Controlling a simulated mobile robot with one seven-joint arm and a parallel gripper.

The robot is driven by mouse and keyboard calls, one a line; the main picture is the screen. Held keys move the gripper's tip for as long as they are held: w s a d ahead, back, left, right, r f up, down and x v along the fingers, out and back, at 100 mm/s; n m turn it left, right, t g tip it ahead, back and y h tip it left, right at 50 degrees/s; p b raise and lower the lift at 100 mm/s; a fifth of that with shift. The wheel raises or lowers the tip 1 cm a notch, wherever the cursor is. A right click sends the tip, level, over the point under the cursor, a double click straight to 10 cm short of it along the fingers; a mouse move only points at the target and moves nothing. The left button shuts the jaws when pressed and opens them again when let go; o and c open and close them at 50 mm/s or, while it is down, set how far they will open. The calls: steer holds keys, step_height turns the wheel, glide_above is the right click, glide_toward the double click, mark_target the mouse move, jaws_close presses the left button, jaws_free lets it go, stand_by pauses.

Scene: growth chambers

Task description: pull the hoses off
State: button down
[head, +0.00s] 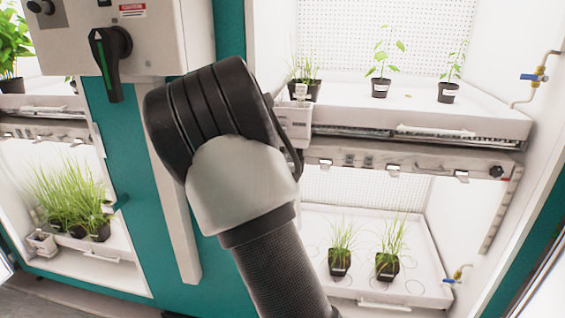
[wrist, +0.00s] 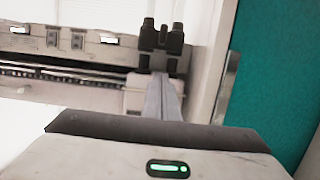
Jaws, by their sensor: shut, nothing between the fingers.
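No hose stands out clearly in either view. In the head view, a brass valve with a blue handle (head: 533,77) is on the right wall of the upper chamber, with a pale bent pipe or tube (head: 522,101) below it; I cannot tell which. A second brass valve with a blue handle (head: 458,274) sits low at the right of the lower chamber.
The upper tray (head: 420,119) holds several potted plants, and the lower tray (head: 430,250) holds two grass pots (head: 339,262). A rail with clips (head: 400,168) runs beneath the upper shelf. A control box with a black rotary handle (head: 110,60) is at upper left, beside a teal panel (head: 135,190).

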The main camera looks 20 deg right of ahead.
steer(key=v, duration=0.6)
steer(key=shift+s+r+p, duration=0.15)
steer(key=shift+s+p, duration=0.15)
